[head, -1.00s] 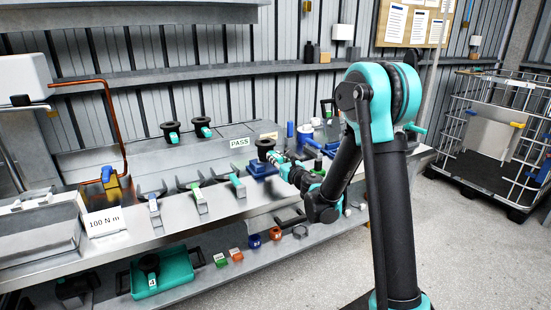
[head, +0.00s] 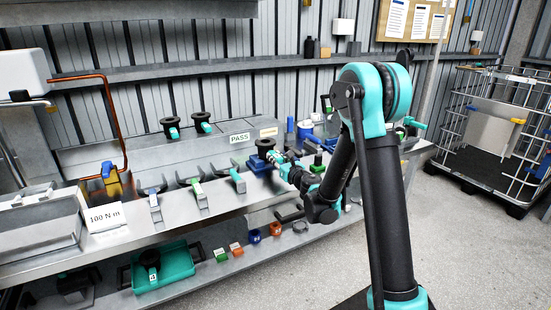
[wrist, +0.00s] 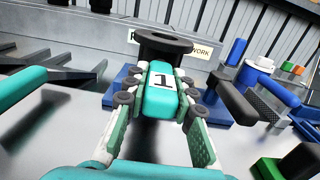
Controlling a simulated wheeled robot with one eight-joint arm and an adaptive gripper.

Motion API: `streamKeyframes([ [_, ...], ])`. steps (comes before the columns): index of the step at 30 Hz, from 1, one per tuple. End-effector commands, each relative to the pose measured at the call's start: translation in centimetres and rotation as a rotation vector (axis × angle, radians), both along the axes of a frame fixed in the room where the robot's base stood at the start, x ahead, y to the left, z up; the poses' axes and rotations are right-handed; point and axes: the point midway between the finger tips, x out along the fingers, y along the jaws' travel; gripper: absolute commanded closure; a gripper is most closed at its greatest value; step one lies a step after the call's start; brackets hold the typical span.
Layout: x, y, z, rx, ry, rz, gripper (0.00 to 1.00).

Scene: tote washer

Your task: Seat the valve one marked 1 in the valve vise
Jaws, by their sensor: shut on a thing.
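Valve one (wrist: 160,103), teal with a black "1" on a white label and a black round flange, is between my gripper's fingers in the wrist view. My gripper (wrist: 158,92) is shut on it, with finger pads at both sides of the teal body. The blue valve vise (wrist: 217,112) shows behind and on both sides of the valve. In the head view the black flange (head: 265,144) stands over the blue vise (head: 256,163), and my gripper (head: 279,160) reaches in from the right. Whether the valve touches the vise's seat is hidden.
Several tools with coloured handles (head: 200,190) lie on the bench left of the vise. A green block (wrist: 268,168) with a black knob is close at right. Blue cylinders (wrist: 236,52) stand behind it. Two valves (head: 171,128) stand left of the PASS sign (head: 239,138).

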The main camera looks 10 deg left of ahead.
Motion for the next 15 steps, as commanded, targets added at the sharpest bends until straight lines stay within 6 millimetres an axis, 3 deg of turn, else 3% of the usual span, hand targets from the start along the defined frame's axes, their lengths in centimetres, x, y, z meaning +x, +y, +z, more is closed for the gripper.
streamKeyframes([
  [15,0.0,0.0,-1.1,0.000,0.000,0.000,1.00],
])
